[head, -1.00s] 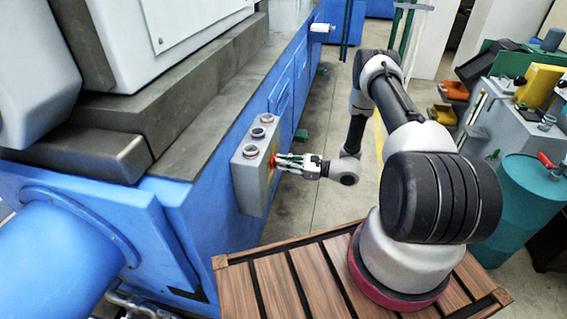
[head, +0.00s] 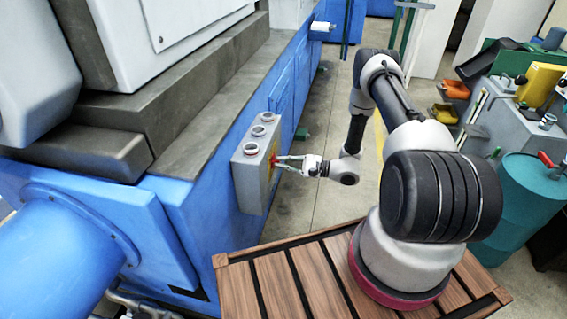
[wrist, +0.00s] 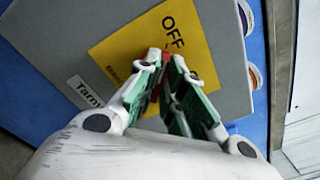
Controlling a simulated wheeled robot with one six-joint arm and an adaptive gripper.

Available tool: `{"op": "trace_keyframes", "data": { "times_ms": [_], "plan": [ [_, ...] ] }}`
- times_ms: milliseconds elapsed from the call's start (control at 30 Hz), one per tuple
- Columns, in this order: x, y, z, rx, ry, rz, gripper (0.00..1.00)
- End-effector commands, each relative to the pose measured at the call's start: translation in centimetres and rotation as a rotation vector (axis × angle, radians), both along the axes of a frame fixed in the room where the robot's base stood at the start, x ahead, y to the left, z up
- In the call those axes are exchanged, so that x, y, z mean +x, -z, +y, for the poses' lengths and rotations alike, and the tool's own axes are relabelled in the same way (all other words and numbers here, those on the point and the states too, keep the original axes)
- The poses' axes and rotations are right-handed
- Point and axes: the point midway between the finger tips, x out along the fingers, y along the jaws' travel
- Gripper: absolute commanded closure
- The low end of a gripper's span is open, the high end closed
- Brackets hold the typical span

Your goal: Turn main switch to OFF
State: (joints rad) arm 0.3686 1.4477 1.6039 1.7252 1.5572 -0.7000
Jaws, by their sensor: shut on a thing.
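The main switch is a red handle (wrist: 153,56) on a yellow plate (wrist: 118,45) marked OFF, on the side of a grey control box (head: 248,178). In the head view the red of the switch (head: 273,159) shows just at my fingertips. My gripper (wrist: 162,62) is shut on the red handle, with its green-padded fingers drawn together at the tips. The fingers cover much of the handle, so I cannot tell which mark it points to. In the head view my gripper (head: 282,161) reaches the box from the right.
The box is fixed to a large blue machine (head: 175,200). Several round buttons (head: 258,131) sit on its sloped top. A teal drum (head: 525,200) and a grey cabinet (head: 505,125) stand at the right. Open floor (head: 320,190) lies between.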

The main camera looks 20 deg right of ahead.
Motion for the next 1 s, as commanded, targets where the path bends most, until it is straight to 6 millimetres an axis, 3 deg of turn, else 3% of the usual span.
{"op": "trace_keyframes", "data": {
  "times_ms": [467, 500, 600, 1000],
  "plan": [
    [-0.08, 0.11, -0.04, -0.008, 0.0, -0.009, 1.0],
    [-0.08, 0.11, -0.04, -0.008, 0.001, -0.009, 0.85],
    [-0.07, 0.09, -0.04, -0.007, 0.0, -0.009, 0.69],
    [-0.36, 0.04, -0.76, -0.006, 0.004, -0.009, 0.69]
  ]
}}
